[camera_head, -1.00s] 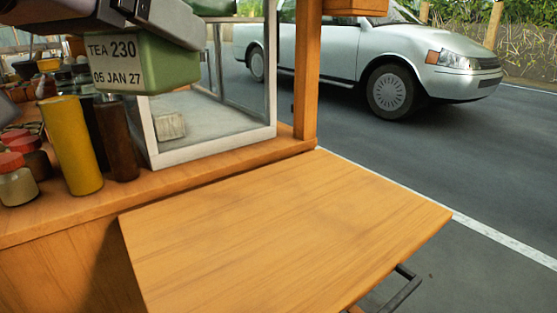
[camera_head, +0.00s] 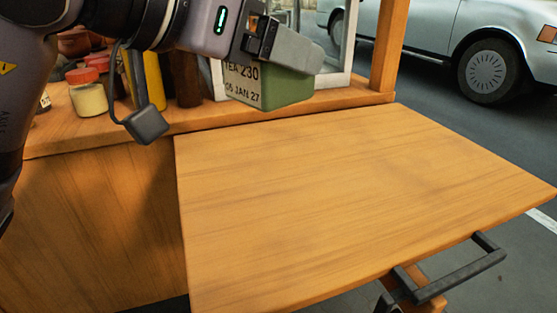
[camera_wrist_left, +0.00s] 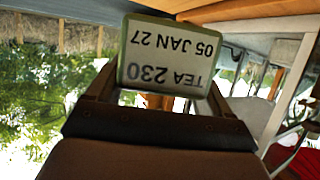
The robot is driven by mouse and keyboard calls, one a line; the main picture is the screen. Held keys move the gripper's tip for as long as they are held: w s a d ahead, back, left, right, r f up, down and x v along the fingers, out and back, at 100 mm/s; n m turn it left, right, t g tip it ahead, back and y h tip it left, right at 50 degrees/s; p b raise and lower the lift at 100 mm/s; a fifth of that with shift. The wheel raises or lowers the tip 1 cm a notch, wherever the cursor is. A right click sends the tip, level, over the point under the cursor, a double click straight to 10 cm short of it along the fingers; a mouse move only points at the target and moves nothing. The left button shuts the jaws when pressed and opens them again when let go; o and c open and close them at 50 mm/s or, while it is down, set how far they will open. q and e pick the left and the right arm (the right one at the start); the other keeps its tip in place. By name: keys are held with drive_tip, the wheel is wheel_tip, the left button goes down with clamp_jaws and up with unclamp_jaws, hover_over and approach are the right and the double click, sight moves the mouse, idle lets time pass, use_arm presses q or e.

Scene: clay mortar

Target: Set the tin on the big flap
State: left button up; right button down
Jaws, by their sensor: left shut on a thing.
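The tin is a green box with a pale label reading "TEA 230, 05 JAN 27" (camera_head: 288,91). My left gripper (camera_head: 268,50) is shut on it and holds it in the air near the back edge of the big flap. In the left wrist view the tin's label (camera_wrist_left: 165,58) shows upside down between the fingers. The big flap (camera_head: 340,190) is a flat, bare wooden board reaching out from the stall counter. My right gripper is not in view.
The counter (camera_head: 60,130) behind the flap holds jars, including one with a red lid (camera_head: 87,92), a yellow cylinder (camera_head: 153,80) and a glass case (camera_head: 347,40). A wooden post (camera_head: 388,45) stands at its right end. A dark metal bracket (camera_head: 460,272) juts out by the flap's front edge. A car (camera_head: 440,35) stands behind.

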use_arm(q)
wheel_tip(320, 180, down, 13)
drive_tip(key=b, duration=0.3)
drive_tip(key=shift+r+b, duration=0.1)
drive_tip(key=shift+b, duration=0.25)
drive_tip(key=shift+f, duration=0.25)
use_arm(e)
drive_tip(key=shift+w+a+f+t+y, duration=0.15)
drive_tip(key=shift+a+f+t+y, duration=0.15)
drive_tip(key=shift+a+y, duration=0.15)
use_arm(q)
drive_tip(key=shift+f, duration=0.1)
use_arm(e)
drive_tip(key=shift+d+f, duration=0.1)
use_arm(q)
drive_tip(key=shift+f+b, duration=0.2)
drive_tip(key=shift+b, duration=0.15)
drive_tip(key=o, duration=1)
drive_tip(key=shift+r, duration=0.1)
drive_tip(key=shift+o, duration=0.2)
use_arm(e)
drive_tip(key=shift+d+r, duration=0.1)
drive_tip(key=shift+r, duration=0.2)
